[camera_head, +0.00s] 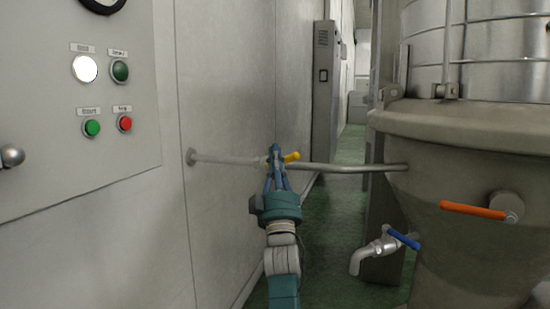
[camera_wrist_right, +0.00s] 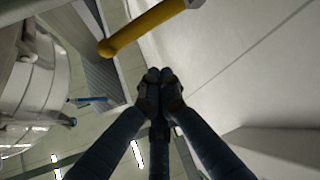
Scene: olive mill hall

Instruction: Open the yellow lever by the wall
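The yellow lever (camera_head: 291,157) sits on a valve in a horizontal metal pipe (camera_head: 345,167) that runs from the wall to a large steel tank. Its handle points to the right, roughly along the pipe. My right gripper (camera_head: 273,152) is at the valve, just left of the lever's tip in the head view, and partly hides the valve. In the right wrist view the yellow lever (camera_wrist_right: 145,27) lies beyond the fingertips, with a visible gap. The right gripper's fingertips (camera_wrist_right: 160,86) are together, with nothing seen between them. My left gripper is not in view.
The steel tank (camera_head: 460,150) stands on the right, with an orange lever (camera_head: 472,209) and a tap with a blue lever (camera_head: 403,239). A control panel (camera_head: 100,130) with buttons is on the left wall. A grey cabinet (camera_head: 324,100) stands farther back. Green floor (camera_head: 330,240) is open between wall and tank.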

